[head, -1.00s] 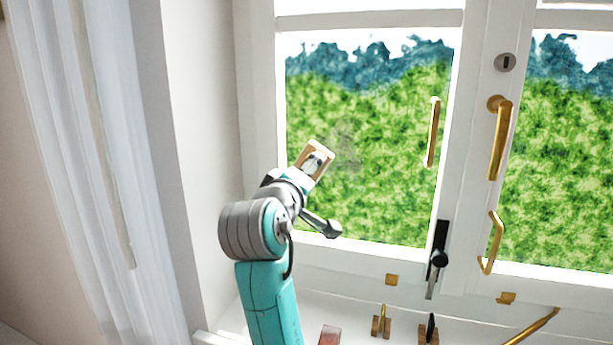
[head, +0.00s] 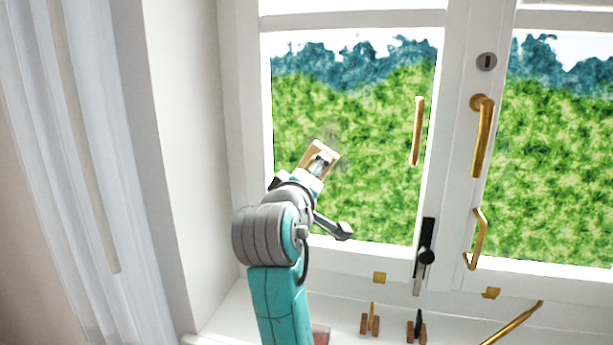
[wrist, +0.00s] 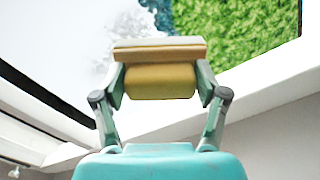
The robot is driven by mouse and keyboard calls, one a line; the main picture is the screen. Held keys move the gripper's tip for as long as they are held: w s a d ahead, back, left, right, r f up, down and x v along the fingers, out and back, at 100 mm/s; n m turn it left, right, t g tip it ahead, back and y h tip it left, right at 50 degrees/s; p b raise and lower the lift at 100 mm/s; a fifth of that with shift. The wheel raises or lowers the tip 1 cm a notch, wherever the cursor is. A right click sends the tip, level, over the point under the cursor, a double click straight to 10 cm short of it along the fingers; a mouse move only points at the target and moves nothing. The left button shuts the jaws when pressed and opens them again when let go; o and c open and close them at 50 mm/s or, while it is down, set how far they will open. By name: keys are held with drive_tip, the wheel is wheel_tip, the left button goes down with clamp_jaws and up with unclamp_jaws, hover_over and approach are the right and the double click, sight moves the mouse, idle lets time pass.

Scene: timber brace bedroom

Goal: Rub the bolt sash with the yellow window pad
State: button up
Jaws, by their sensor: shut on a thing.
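My gripper (head: 318,165) is shut on the yellow window pad (head: 322,147), in front of the left pane. In the wrist view, my gripper (wrist: 160,85) has a finger on each side of the pad's yellow body (wrist: 160,80), with a tan layer beyond it. The bolt sash (head: 428,190) is the left white-framed sash, with a black bolt (head: 425,256) low on its right stile. A faint grey smudge (head: 330,131) shows on its glass beside the pad, partly hidden by it. I cannot tell whether the pad touches the glass.
A brass bar handle (head: 417,130) is on the bolt sash. A brass handle (head: 482,135) and a brass hook (head: 475,240) are to the right. Small wooden pieces (head: 370,324) stand on the sill. A white curtain (head: 75,150) hangs left. The pane's middle is clear.

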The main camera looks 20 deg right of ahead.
drive_tip(key=shift+s+d, duration=0.65)
drive_tip(key=shift+d, duration=0.3)
drive_tip(key=shift+s+d, duration=0.65)
drive_tip(key=shift+d, duration=0.25)
drive_tip(key=shift+s+d, duration=0.65)
drive_tip(key=shift+d, duration=0.3)
drive_tip(key=shift+w+r, duration=0.1)
drive_tip(key=shift+r, duration=1.25)
drive_tip(key=shift+w+a, duration=1.05)
drive_tip(key=shift+a, duration=0.35)
drive_tip(key=shift+w+a, duration=1.05)
drive_tip(key=shift+a, duration=0.35)
drive_tip(key=shift+w+a, duration=1.05)
drive_tip(key=shift+a, duration=0.35)
drive_tip(key=shift+r, duration=1.2)
drive_tip(key=shift+s+d, duration=1.05)
drive_tip(key=shift+d, duration=0.4)
drive_tip(key=shift+s+d, duration=1)
drive_tip(key=shift+d, duration=0.4)
drive_tip(key=shift+s+d, duration=1.05)
drive_tip(key=shift+d, duration=0.4)
drive_tip(key=shift+r, duration=1.25)
drive_tip(key=shift+w+a, duration=0.5)
drive_tip(key=shift+a, duration=0.25)
drive_tip(key=shift+w+a, duration=0.45)
drive_tip(key=shift+a, duration=0.3)
drive_tip(key=shift+w+a, duration=1.2)
drive_tip(key=shift+a, duration=0.25)
